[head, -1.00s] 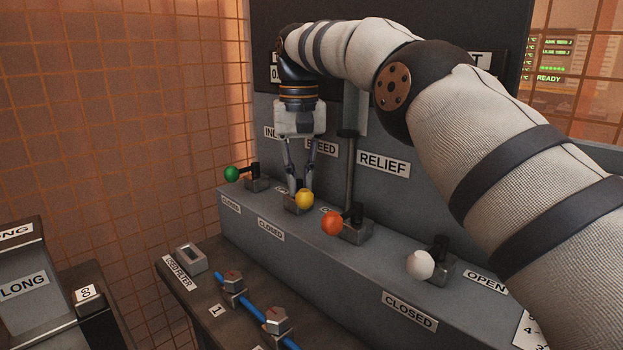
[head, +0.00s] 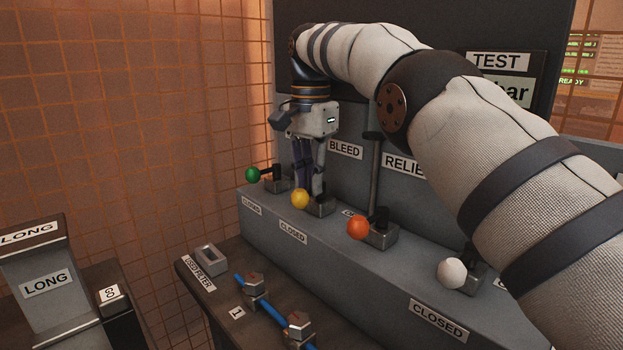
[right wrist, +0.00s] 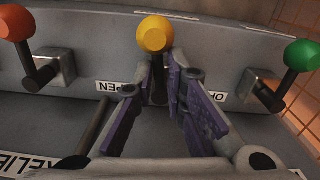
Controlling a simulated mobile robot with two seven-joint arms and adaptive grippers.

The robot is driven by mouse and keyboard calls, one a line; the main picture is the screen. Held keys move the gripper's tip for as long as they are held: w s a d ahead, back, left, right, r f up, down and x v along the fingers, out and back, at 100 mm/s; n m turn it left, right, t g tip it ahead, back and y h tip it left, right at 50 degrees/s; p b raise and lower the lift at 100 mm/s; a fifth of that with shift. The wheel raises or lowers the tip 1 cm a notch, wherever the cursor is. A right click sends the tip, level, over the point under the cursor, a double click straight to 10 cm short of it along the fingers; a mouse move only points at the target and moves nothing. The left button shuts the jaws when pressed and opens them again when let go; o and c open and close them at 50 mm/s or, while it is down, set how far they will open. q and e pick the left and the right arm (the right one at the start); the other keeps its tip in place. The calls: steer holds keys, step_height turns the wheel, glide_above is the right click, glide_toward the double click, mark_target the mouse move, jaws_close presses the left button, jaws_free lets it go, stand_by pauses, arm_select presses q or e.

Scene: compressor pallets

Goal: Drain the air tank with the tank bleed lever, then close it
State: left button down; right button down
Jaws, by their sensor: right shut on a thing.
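The tank bleed lever has a yellow ball knob (head: 300,198) on a grey block, under the BLEED label (head: 345,149). Its knob points out toward the front CLOSED label (head: 292,232), like the neighbouring levers. My right gripper (head: 309,188) reaches down from above and is shut on this lever just behind the knob. My left gripper is not in view.
A green-knobbed lever (head: 252,174) stands close on the left, and an orange-knobbed one (head: 358,228) on the right. A white-knobbed lever (head: 452,273) is farther right. My right arm covers part of the panel. A lower bench with a blue pipe (head: 274,319) lies in front.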

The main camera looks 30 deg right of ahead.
steer(key=shift+a+f+m, duration=0.25)
steer(key=shift+m, duration=0.25)
steer(key=shift+w, duration=0.1)
stand_by(0.4)
steer(key=c, duration=1.7)
jaws_free()
steer(key=shift+a+r, duration=0.1)
steer(key=shift+r, duration=0.1)
